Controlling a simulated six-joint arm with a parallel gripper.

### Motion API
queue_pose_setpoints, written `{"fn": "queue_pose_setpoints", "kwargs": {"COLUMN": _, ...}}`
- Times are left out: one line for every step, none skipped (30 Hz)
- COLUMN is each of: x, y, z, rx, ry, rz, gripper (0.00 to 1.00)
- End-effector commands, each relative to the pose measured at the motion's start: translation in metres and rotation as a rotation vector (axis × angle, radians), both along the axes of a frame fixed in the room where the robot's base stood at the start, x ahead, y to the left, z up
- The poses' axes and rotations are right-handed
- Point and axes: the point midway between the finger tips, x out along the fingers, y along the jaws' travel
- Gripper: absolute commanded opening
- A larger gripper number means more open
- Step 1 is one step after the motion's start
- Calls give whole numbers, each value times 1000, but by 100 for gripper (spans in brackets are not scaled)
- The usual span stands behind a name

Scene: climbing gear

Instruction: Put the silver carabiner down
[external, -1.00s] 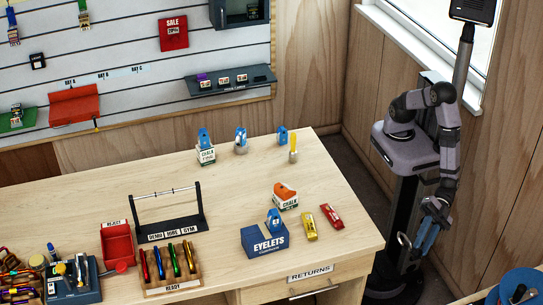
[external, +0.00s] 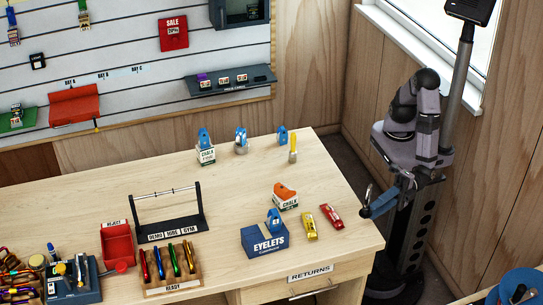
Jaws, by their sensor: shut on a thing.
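The silver carabiner (external: 367,195) shows as a thin grey loop at the end of my gripper (external: 374,206), seen nearly edge-on. My gripper, with blue fingers, is shut on it and holds it in the air, just off the right end of the wooden bench in the picture. The fingers hide part of the carabiner.
A rack of several carabiners (external: 172,270) and a red REJECT tray (external: 117,244) stand further left.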

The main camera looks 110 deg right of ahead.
Motion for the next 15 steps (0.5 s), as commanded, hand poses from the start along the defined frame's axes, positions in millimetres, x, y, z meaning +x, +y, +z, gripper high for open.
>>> {"fn": "queue_pose_setpoints", "kwargs": {"x": 0, "y": 0, "z": 1, "rx": -1, "ry": -4, "rz": 1, "gripper": 0}}
{"fn": "queue_pose_setpoints", "kwargs": {"x": 0, "y": 0, "z": 0, "rx": -1, "ry": -4, "rz": 1, "gripper": 0}}
{"fn": "queue_pose_setpoints", "kwargs": {"x": 0, "y": 0, "z": 0, "rx": -1, "ry": -4, "rz": 1, "gripper": 0}}
{"fn": "queue_pose_setpoints", "kwargs": {"x": 0, "y": 1, "z": 0, "rx": -1, "ry": -4, "rz": 1, "gripper": 0}}
{"fn": "queue_pose_setpoints", "kwargs": {"x": 0, "y": 1, "z": -1, "rx": 0, "ry": -3, "rz": 1, "gripper": 0}}
{"fn": "queue_pose_setpoints", "kwargs": {"x": 0, "y": 1, "z": -2, "rx": 0, "ry": -3, "rz": 1, "gripper": 0}}
{"fn": "queue_pose_setpoints", "kwargs": {"x": 0, "y": 1, "z": -3, "rx": 0, "ry": -3, "rz": 1, "gripper": 0}}
{"fn": "queue_pose_setpoints", "kwargs": {"x": 0, "y": 1, "z": -4, "rx": 1, "ry": -2, "rz": 1, "gripper": 0}}
{"fn": "queue_pose_setpoints", "kwargs": {"x": 0, "y": 1, "z": -6, "rx": 1, "ry": -2, "rz": 1, "gripper": 0}}
{"fn": "queue_pose_setpoints", "kwargs": {"x": 0, "y": 1, "z": -8, "rx": 1, "ry": -2, "rz": 1, "gripper": 0}}
{"fn": "queue_pose_setpoints", "kwargs": {"x": 0, "y": 1, "z": -10, "rx": 1, "ry": -2, "rz": 1, "gripper": 0}}
{"fn": "queue_pose_setpoints", "kwargs": {"x": 0, "y": 1, "z": -12, "rx": 1, "ry": -2, "rz": 1, "gripper": 0}}
{"fn": "queue_pose_setpoints", "kwargs": {"x": 0, "y": 1, "z": -14, "rx": 1, "ry": -2, "rz": 2, "gripper": 0}}
{"fn": "queue_pose_setpoints", "kwargs": {"x": 0, "y": 1, "z": -16, "rx": 1, "ry": -2, "rz": 2, "gripper": 0}}
{"fn": "queue_pose_setpoints", "kwargs": {"x": 0, "y": 1, "z": -20, "rx": 2, "ry": -1, "rz": 2, "gripper": 0}}
